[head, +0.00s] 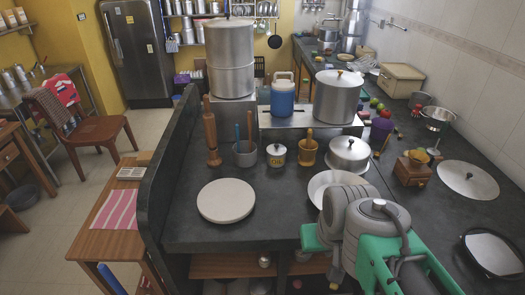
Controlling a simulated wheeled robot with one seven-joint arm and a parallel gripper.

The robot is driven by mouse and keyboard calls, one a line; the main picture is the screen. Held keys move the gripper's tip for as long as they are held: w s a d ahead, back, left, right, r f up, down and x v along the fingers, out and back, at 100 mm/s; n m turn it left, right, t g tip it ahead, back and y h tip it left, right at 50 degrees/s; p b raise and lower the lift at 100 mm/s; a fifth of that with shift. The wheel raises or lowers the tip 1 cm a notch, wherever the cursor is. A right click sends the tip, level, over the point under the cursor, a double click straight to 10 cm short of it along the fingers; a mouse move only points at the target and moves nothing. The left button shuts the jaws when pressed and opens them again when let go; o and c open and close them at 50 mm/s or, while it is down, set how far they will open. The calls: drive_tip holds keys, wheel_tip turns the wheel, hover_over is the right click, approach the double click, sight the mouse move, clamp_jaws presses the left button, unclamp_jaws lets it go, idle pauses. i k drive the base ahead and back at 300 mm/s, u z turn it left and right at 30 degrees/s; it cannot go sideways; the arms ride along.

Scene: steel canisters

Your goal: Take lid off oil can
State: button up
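The small steel can with a yellow label (277,155) looks like the oil can. It stands upright on the dark counter, between a grey mortar and a wooden mortar. Its lid with a dark knob is on top. The label is too small to read surely. My grey and green arm fills the lower right, well in front of the can and apart from it. A small grey part at the arm's lower left seems to be my gripper (336,272). Its fingers cannot be made out, and I see nothing held in it.
A wooden pestle (211,132), grey mortar (244,155) and wooden mortar (307,153) stand close around the can. A round pale board (226,201) lies in front left. Bare counter lies before the can.

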sight(273, 149)
drive_tip(key=u, duration=0.25)
drive_tip(key=i, duration=1)
drive_tip(key=z, duration=0.25)
